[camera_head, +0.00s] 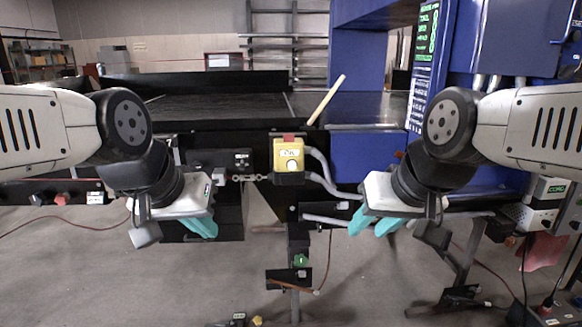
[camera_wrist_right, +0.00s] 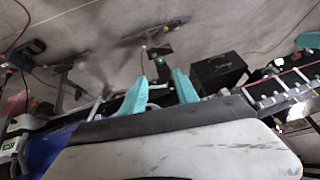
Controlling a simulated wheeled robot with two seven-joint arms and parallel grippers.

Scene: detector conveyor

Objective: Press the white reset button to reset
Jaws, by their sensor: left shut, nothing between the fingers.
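A yellow control box (camera_head: 281,160) is mounted on the front of the conveyor, near the middle of the head view. A small round white button (camera_head: 291,165) sits on its lower face, below a label. My left gripper (camera_head: 207,230) has teal fingers that are shut and empty; it hangs left of and lower than the box in the picture, apart from it. My right gripper (camera_head: 374,226) is right of and lower than the box, with its teal fingers apart and empty. The right wrist view also shows these fingers spread (camera_wrist_right: 160,92); I cannot make out the button there.
The dark conveyor (camera_head: 220,105) runs behind the box, with a wooden stick (camera_head: 326,100) leaning above it. A blue machine (camera_head: 365,160) with a green display (camera_head: 428,35) stands at right. Grey hoses curve beside the box.

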